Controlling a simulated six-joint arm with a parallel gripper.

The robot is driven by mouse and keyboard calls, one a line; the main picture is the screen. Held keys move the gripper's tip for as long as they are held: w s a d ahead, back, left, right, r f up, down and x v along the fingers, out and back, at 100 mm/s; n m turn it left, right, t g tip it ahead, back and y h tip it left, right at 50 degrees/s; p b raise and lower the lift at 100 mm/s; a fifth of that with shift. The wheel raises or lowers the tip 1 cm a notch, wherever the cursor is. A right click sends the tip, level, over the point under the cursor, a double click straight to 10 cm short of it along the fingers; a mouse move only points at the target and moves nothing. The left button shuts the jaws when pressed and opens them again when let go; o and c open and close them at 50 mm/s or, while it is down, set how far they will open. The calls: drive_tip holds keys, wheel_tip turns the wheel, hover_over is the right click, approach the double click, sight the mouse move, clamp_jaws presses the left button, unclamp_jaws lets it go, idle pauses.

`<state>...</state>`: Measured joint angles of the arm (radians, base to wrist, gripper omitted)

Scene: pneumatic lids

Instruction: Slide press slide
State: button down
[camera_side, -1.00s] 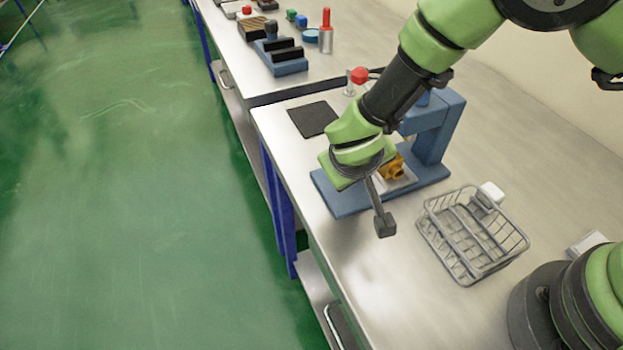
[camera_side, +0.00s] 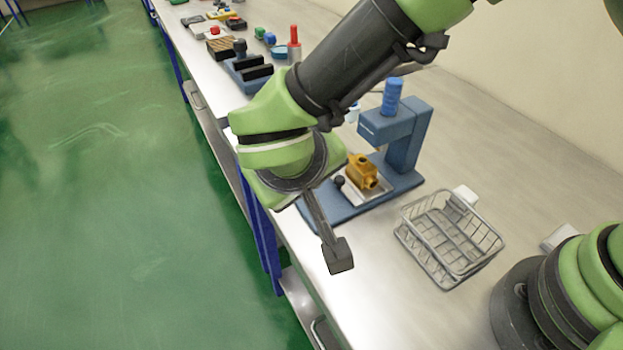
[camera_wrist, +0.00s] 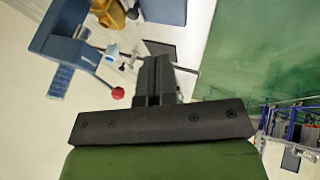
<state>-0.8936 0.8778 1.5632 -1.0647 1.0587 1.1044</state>
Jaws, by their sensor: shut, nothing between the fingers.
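A blue press (camera_side: 405,140) stands on the metal bench, with a ribbed blue handle (camera_side: 393,95) on top. An orange part (camera_side: 362,172) sits on a pale slide plate (camera_side: 372,191) low in the press, around the area below its head. A dark knob (camera_side: 339,182) is at the plate's near left end. In the wrist view the press (camera_wrist: 62,46) and orange part (camera_wrist: 108,12) are at upper left. My gripper (camera_wrist: 155,70) is shut and empty, apart from the press.
A wire basket (camera_side: 448,240) stands right of the press. Blocks, a blue rack (camera_side: 250,75) and a red-topped cylinder (camera_side: 295,45) stand farther back. The bench edge drops to green floor.

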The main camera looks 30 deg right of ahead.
drive_tip(key=c, duration=1.6)
unclamp_jaws()
drive_tip(key=shift+s+a+r, duration=0.15)
drive_tip(key=shift+r, duration=0.2)
drive_tip(key=o, duration=0.3)
drive_tip(key=shift+a, duration=0.1)
drive_tip(key=shift+o, duration=1.1)
drive_tip(key=shift+w+a+n, duration=0.1)
drive_tip(key=shift+w+n, duration=0.2)
drive_tip(key=shift+n, duration=0.5)
drive_tip(key=n+h, duration=0.8)
drive_tip(key=n, duration=1.2)
approach(340, 179)
drive_tip(key=shift+s+a+r, duration=0.2)
drive_tip(key=shift+a+r, duration=0.05)
drive_tip(key=shift+a, duration=0.3)
drive_tip(key=shift+w+d+f, duration=0.2)
drive_tip(key=shift+w+d, duration=0.05)
drive_tip(key=shift+d, duration=0.35)
drive_tip(key=x, duration=0.8)
drive_tip(key=shift+w+d+f, duration=0.1)
drive_tip(key=shift+d+f, duration=0.1)
